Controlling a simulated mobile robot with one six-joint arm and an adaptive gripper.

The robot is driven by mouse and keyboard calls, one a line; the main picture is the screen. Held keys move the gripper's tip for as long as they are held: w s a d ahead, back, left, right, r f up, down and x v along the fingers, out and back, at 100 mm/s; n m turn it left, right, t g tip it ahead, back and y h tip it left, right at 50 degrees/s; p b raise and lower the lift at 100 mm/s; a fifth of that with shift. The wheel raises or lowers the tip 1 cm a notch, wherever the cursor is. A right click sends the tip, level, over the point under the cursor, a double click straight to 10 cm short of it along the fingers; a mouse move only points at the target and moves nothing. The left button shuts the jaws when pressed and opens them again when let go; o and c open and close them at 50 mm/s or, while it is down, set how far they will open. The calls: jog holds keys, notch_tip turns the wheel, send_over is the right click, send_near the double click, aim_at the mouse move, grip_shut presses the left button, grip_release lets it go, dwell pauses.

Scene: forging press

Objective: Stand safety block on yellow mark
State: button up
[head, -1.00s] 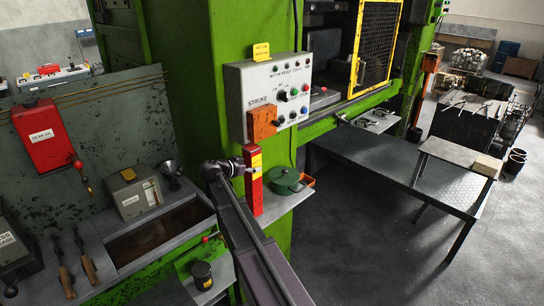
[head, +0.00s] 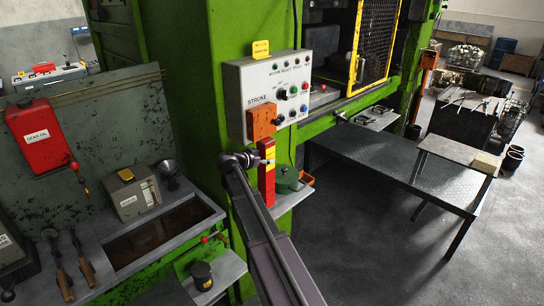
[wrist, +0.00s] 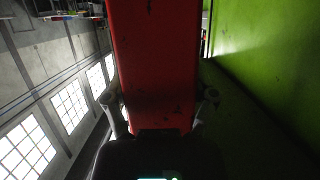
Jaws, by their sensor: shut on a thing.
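The safety block is a tall red bar (head: 267,184) with a yellow label, upright in the head view at the press's green column. My gripper (head: 250,160) is shut on it, holding it from the left side. In the wrist view the block's scuffed red face (wrist: 152,65) fills the middle, between the two fingers (wrist: 160,112). The block's lower end shows in front of a small grey shelf (head: 288,202); I cannot tell whether it touches the shelf. I cannot make out a yellow floor or shelf mark; the block and my arm may hide it.
A grey control panel (head: 236,80) with an orange box (head: 261,123) is just above the block. A green round container (head: 286,180) stands on the shelf to the right. A dark metal table (head: 400,165) is further right. The green column (wrist: 265,60) is close beside the block.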

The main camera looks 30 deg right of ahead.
jog(key=d, duration=0.1)
jog(key=w+d, duration=0.1)
jog(key=d, duration=0.2)
jog(key=shift+w, duration=0.25)
jog(key=shift+d+f+b, duration=0.1)
jog(key=shift+f+b, duration=0.2)
jog(key=shift+f, duration=0.05)
jog(key=shift+s+r, duration=0.1)
jog(key=o, duration=1.2)
